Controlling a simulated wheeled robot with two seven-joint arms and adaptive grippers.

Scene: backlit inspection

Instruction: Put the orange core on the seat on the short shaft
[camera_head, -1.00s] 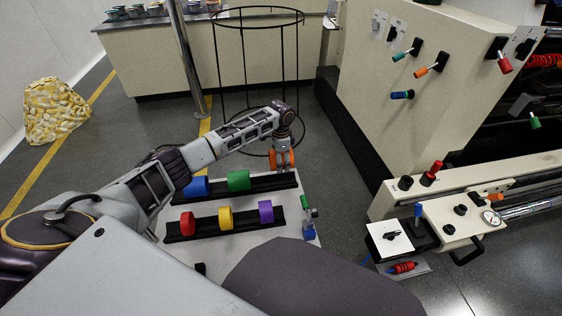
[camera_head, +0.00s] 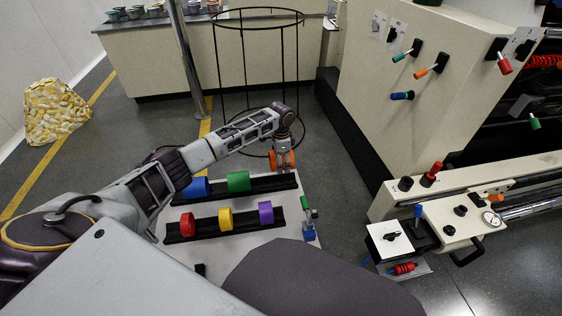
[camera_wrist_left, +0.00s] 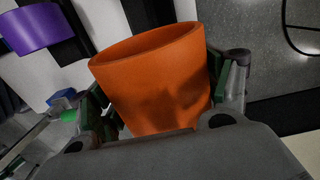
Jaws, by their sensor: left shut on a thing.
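The orange core (camera_head: 291,161) is a short, wide ring or cylinder with an open end. It is held in my left gripper (camera_head: 282,160), above the right end of the rear black rack (camera_head: 262,186). In the left wrist view the core (camera_wrist_left: 150,75) fills the middle, tilted, with a finger of my left gripper (camera_wrist_left: 163,95) on each side. I cannot tell whether the core still touches the rack. A bright metal shaft (camera_head: 527,211) shows at the far right by the cream machine; I cannot tell whether it is the short one. My right gripper is not in view.
Blue (camera_head: 197,187) and green (camera_head: 238,181) cores sit on the rear rack; red (camera_head: 187,222), yellow (camera_head: 225,218) and purple (camera_head: 265,212) ones sit on the front rack. A black wire frame (camera_head: 216,75) stands behind. The cream machine (camera_head: 440,140), with levers, is at right.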

